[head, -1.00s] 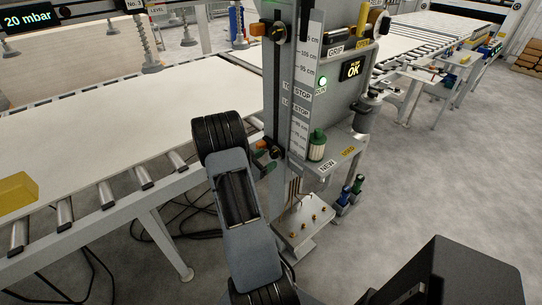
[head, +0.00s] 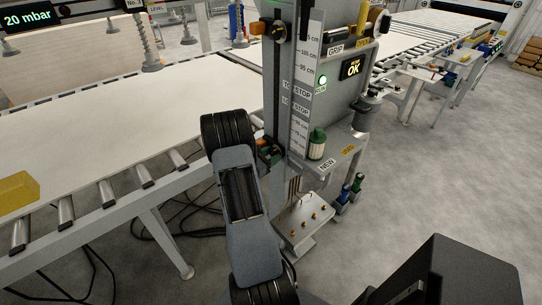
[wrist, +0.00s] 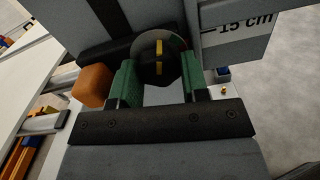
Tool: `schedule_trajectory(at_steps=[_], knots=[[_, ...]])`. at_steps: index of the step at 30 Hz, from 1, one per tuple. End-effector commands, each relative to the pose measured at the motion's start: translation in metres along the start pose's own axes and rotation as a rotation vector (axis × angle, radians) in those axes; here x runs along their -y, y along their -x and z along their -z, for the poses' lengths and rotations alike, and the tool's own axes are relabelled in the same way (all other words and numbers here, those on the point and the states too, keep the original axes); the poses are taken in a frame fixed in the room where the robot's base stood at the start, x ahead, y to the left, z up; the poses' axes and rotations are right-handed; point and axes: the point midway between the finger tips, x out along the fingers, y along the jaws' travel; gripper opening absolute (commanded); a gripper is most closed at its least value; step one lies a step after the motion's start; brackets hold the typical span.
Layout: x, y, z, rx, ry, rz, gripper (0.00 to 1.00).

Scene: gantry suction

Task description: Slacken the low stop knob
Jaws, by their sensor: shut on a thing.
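The low stop knob (wrist: 151,54) is a dark round disc with an upright yellow mark, in the upper middle of the wrist view. My gripper (wrist: 158,72) has its two green fingers on either side of the knob and is shut on it. An orange block (wrist: 93,86) sits just left of the left finger. In the head view the low stop (head: 268,151) shows only in part on the column, beside my arm. The knob is not clear there, and my arm covers most of the gripper.
The column carries a cm scale (head: 305,70) and STOP labels. A shelf (head: 335,163) with a green-capped bottle (head: 317,144) juts out to the right. A roller conveyor with a pale board (head: 100,130) lies to the left.

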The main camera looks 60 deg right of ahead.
Motion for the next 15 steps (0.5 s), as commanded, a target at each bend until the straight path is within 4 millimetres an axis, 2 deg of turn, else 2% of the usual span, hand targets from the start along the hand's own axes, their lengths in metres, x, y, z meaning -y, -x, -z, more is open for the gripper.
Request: schedule_trajectory(at_steps=[1,5,15], knots=[[0.0,0.0,0.0,0.0,0.0,0.0,0.3],[0.0,0.0001,0.0,0.0,0.0,0.0,0.18],[0.0003,0.0001,-0.0005,0.0,0.082,0.0,0.18]])
